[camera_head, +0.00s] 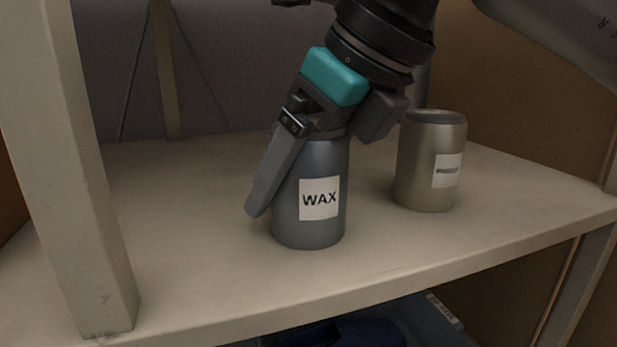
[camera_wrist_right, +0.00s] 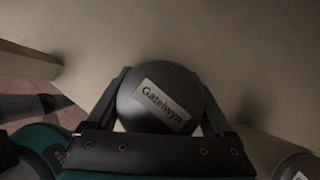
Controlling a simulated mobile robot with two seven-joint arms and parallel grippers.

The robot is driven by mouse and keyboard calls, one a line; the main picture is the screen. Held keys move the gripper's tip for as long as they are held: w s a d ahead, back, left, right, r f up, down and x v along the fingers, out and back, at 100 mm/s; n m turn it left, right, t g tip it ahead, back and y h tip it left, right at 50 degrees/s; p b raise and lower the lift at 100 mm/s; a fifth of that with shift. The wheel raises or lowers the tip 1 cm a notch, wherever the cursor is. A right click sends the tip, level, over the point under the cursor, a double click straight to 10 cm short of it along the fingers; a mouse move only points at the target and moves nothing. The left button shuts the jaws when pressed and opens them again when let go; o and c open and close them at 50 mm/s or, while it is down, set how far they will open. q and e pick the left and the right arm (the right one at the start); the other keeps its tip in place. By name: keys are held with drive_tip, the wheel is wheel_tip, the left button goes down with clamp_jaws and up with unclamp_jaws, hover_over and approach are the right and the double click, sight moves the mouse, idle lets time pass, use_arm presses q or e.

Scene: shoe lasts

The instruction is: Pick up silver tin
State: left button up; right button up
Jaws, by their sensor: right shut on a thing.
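A blue-grey metallic tin (camera_head: 312,225) with a white WAX label stands upright on the shelf. My right gripper (camera_head: 300,165) comes down on it from above, tilted, and is shut on it. One finger lies along its left side; the other is mostly hidden behind the tin. In the right wrist view the tin's round dark lid (camera_wrist_right: 185,85), labelled "Gatelwyn", sits between the two fingers of the right gripper (camera_wrist_right: 160,100). The tin's base appears to touch the shelf. My left gripper is not in view.
A second, tan-grey metallic tin (camera_head: 415,165) with a small label stands to the right, apart from the WAX tin. A shelf post (camera_head: 75,170) rises at the left. The shelf board (camera_head: 190,270) is otherwise clear. A blue container (camera_head: 425,325) shows below its front edge.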

drive_tip(key=c, duration=0.6)
drive_tip(key=shift+r, duration=0.15)
